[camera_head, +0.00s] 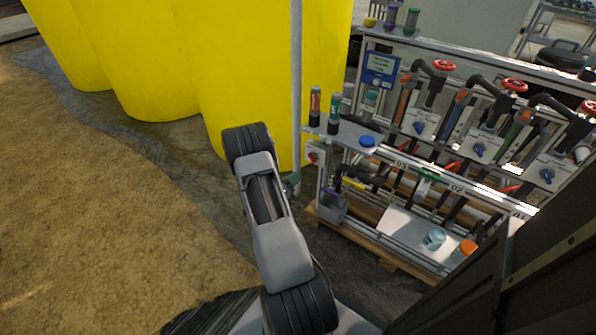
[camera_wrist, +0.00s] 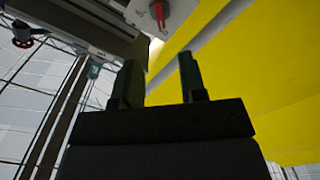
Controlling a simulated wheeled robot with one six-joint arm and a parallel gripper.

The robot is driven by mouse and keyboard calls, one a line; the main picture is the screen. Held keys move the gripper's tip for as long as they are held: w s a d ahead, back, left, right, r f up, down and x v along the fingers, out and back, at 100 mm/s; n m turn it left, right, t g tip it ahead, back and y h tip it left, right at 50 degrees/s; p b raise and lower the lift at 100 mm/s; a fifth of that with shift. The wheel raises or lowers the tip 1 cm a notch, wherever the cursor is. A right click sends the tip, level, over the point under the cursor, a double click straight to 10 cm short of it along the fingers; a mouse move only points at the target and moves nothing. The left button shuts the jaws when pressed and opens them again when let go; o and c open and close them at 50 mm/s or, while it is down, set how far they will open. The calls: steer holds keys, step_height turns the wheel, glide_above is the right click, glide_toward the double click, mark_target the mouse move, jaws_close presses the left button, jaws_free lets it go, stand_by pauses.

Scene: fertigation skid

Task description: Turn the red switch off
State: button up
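The red switch (camera_head: 313,157) is on a light grey box at the left end of the skid frame, under its small shelf. In the wrist view the red switch (camera_wrist: 158,12) shows at the top edge on a pale plate, its handle roughly upright in the picture and partly cut off. My gripper (camera_wrist: 158,62) is open and empty, its two dark fingers apart and pointing toward the switch, with a gap between them and it. In the head view my gripper (camera_head: 291,183) is mostly hidden by my arm, just left of and below the switch.
Large yellow tanks (camera_head: 245,70) stand behind and left of the switch, with a thin grey pole (camera_head: 296,90) in front. The skid's shelf (camera_head: 350,132) carries several bottles. Valves with red handwheels (camera_head: 444,66) are farther right. Open brown floor (camera_head: 100,220) lies left.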

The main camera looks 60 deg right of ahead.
steer(key=shift+a, duration=0.85)
steer(key=w+a+r+n+t+y+p, duration=0.1)
steer(key=w+a+r+t+y+p, duration=0.35)
steer(key=r, duration=0.55)
steer(key=w+a+r+n+t+y+p, duration=0.2)
steer(key=w+a+r+y+p, duration=0.3)
steer(key=a+r, duration=0.35)
steer(key=w+a+r+n+t+y+p, duration=0.1)
steer(key=w+a+r+t+y+p, duration=0.2)
steer(key=w+a+r+p, duration=0.5)
steer(key=s+a+r+n+y+p, duration=0.1)
steer(key=s+a+r+y, duration=0.15)
steer(key=r, duration=0.25)
steer(key=s+a+r+n+y+p, duration=0.1)
steer(key=s+a+r, duration=0.1)
steer(key=a+r, duration=0.3)
steer(key=s+a+r+n+g+y+p, duration=0.1)
steer(key=s+a+r+g+p, duration=0.1)
steer(key=s+r, duration=0.5)
steer(key=s+a+r+n+g+y+p, duration=0.1)
steer(key=s+a+r+p, duration=0.4)
steer(key=s, duration=0.6)
steer(key=r+n+g+p, duration=0.1)
steer(key=r+g, duration=0.1)
steer(key=shift+a+g+p, duration=0.2)
steer(key=shift+g+p, duration=0.15)
steer(key=shift+p, duration=0.05)
